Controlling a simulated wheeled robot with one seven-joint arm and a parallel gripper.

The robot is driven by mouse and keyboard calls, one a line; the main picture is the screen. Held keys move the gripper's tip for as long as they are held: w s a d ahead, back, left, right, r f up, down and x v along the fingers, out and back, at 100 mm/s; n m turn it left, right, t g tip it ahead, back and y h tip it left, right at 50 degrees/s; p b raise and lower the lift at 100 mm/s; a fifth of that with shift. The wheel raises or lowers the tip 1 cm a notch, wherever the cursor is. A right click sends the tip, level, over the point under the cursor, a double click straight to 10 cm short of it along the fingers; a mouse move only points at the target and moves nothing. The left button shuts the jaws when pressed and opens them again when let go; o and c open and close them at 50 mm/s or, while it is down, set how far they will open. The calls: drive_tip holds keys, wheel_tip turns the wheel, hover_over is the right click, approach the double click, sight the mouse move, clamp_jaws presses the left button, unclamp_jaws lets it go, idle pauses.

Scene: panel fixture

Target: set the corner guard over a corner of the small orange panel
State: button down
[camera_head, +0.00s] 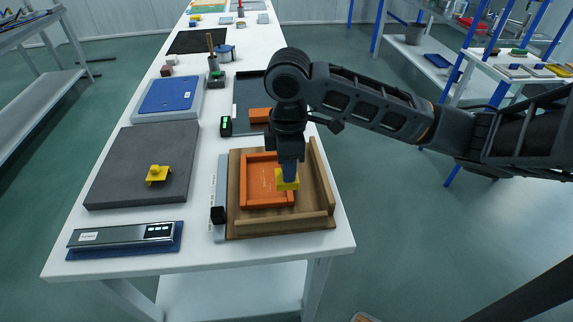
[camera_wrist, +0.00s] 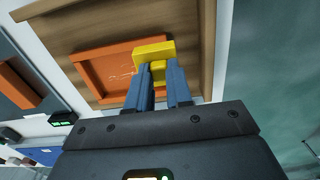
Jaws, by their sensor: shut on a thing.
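The small orange panel (camera_head: 262,182) lies in a brown wooden fixture (camera_head: 240,226) at the near end of the white table. It also shows in the wrist view (camera_wrist: 108,72). My gripper (camera_head: 289,178) is over the panel's right side and points down. Its blue fingers (camera_wrist: 160,85) are shut on a yellow corner guard (camera_wrist: 153,50). The guard is at a corner of the panel in the wrist view, and it also shows in the head view (camera_head: 287,184). I cannot tell whether it rests on the panel or is slightly above it.
A second yellow guard (camera_head: 158,174) sits on a dark grey pad (camera_head: 120,188) at the left. A silver device (camera_head: 125,235) lies at the front left. A blue panel (camera_head: 168,94) and a dark tray (camera_head: 250,92) are farther back. The fixture's raised rails (camera_head: 321,176) border the panel.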

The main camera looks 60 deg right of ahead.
sight(288, 197)
drive_tip(key=shift+s+f+b, duration=0.1)
drive_tip(key=shift+f+b, duration=2.5)
drive_tip(key=shift+f, duration=0.75)
drive_tip(key=shift+f, duration=0.1)
drive_tip(key=c, duration=0.9)
unclamp_jaws()
drive_tip(key=shift+c, duration=0.2)
drive_tip(key=r, duration=0.8)
drive_tip(key=shift+w, duration=0.2)
drive_tip(key=shift+f, duration=0.1)
